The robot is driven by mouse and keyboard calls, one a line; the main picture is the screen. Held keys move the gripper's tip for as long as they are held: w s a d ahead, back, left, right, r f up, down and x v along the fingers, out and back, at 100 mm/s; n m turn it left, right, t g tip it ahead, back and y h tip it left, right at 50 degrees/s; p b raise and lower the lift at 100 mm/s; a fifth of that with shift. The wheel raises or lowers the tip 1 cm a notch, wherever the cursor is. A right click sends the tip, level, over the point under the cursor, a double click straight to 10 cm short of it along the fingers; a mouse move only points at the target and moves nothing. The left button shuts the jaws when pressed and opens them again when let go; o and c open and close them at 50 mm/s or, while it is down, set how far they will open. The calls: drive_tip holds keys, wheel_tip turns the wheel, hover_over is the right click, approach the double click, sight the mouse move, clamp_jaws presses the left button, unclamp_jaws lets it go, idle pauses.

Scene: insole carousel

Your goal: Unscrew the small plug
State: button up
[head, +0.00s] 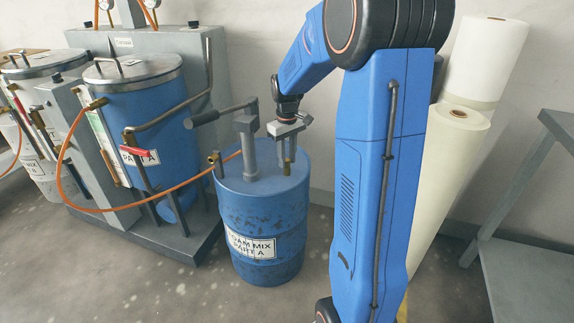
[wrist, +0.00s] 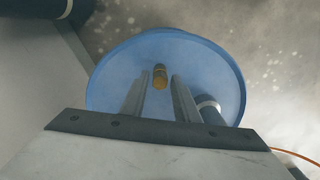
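The blue drum (head: 262,222), labelled "FOAM MIX PART A", stands on the floor with a grey hand pump (head: 249,145) rising from its lid. My gripper (head: 287,168) points down over the right part of the lid, beside the pump. A clear space shows on each side of the plug. In the head view the fingers mostly hide it.
A dispensing machine with a blue "PART A" tank (head: 145,115) stands at the left. An orange hose (head: 62,165) runs from it to the drum. Cream rolls (head: 455,150) lean at the right wall, by a grey table (head: 515,240). The pump column (wrist: 208,108) is close to the right finger.

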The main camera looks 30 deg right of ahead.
clamp_jaws()
drive_tip(key=n, duration=0.6)
drive_tip(key=shift+r, duration=1.85)
idle(0.3)
wheel_tip(320, 180, up, 7)
drive_tip(key=shift+f, duration=0.15)
idle(0.8)
